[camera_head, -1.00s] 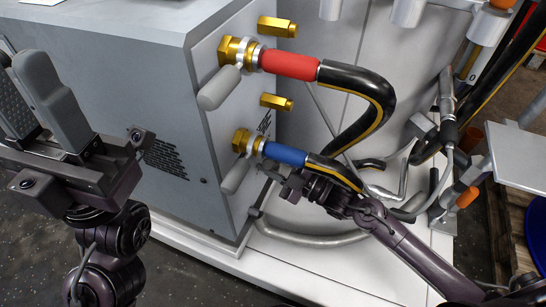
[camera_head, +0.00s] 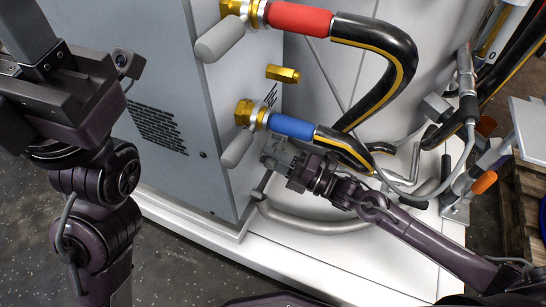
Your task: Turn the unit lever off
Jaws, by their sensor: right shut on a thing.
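The grey cabinet unit (camera_head: 150,75) has two brass valves on its right face. The upper valve (camera_head: 234,9) joins a red-sleeved hose and has a grey lever (camera_head: 220,38). The lower valve (camera_head: 245,113) joins a blue-sleeved hose and has a grey unit lever (camera_head: 237,149) slanting down-left. My right gripper (camera_head: 271,153) is beside that lever, below the blue sleeve (camera_head: 292,126).
A brass fitting (camera_head: 283,74) sticks out between the two hoses. The black hose (camera_head: 398,60) with a yellow stripe loops above my right arm. A bent grey pipe (camera_head: 310,223) runs below my right gripper. Pipework with an orange-tipped handle (camera_head: 484,182) stands at the right.

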